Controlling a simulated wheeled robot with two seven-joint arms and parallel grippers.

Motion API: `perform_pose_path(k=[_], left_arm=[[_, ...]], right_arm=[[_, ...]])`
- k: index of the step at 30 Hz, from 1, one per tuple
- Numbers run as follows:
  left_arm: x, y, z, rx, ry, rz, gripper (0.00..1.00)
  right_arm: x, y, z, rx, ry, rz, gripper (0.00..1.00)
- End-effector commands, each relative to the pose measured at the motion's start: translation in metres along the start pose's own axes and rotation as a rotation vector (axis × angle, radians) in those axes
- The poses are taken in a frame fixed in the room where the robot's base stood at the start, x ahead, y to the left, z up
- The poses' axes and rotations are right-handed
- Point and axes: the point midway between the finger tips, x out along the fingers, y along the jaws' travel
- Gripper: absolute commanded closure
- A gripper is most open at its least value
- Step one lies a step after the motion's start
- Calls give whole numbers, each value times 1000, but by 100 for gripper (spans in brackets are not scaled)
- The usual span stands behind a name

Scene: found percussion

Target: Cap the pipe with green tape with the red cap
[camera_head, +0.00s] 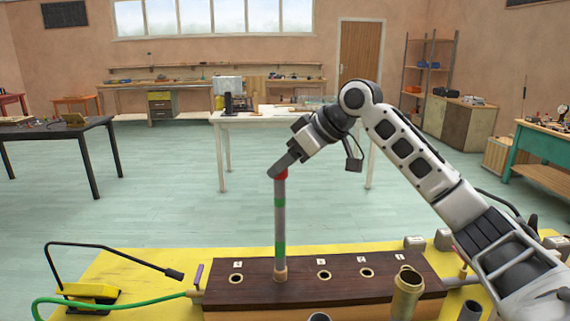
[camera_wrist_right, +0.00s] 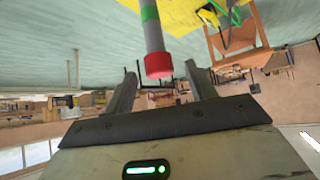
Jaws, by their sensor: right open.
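A grey pipe (camera_head: 280,225) with green tape bands stands upright in a hole of the dark wooden block (camera_head: 350,288). The red cap (camera_head: 282,175) sits on the pipe's top end. In the right wrist view the red cap (camera_wrist_right: 158,65) covers the end of the pipe (camera_wrist_right: 153,35), with a green band further along. My right gripper (camera_head: 279,172) is at the cap, reaching in from the upper right. Its fingers (camera_wrist_right: 160,75) are open, one on each side of the cap, with gaps visible. My left gripper is not in view.
The block has other numbered holes, such as one (camera_head: 236,278) at the left. A black bent arm (camera_head: 115,255) and a green hose (camera_head: 110,301) lie at left on the yellow table (camera_head: 140,265).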

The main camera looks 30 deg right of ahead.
Motion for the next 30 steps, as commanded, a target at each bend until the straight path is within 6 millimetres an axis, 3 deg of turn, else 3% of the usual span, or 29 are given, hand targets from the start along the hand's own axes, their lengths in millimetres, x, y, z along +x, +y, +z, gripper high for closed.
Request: perform_pose_path(k=[5, 16, 22, 30], left_arm=[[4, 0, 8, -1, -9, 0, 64], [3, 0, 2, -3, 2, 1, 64], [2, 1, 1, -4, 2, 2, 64], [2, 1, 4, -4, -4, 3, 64]], right_arm=[[-41, 1, 0, 0, 5, 7, 44], [-126, 0, 0, -1, 3, 5, 44], [-147, 0, 0, 0, 1, 3, 44], [-151, 0, 0, 0, 0, 1, 44]])
